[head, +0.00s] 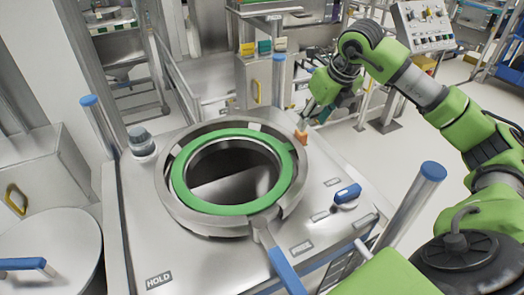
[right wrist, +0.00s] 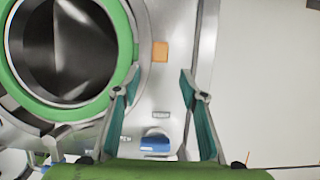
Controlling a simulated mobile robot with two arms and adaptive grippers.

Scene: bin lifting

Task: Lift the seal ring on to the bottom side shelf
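The seal ring (head: 181,180), a flat green ring, lies around the round opening on top of the steel machine. It also shows at the left of the right wrist view (right wrist: 128,45). My right gripper (head: 308,116) is just beyond the right rear side of the ring in the head view. In the right wrist view its teal-padded fingers (right wrist: 159,80) are spread apart with nothing between them. The left finger overlaps the ring's edge in that picture; I cannot tell whether it touches. My left gripper is not in view. I cannot make out which surface is the bottom side shelf.
A blue-handled lever (head: 282,268) sticks out from the collar's front. An orange block (head: 300,137) sits beside the collar. Blue-capped posts (head: 430,175) rise at the machine's corners. A control box (head: 422,25) stands at the back right.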

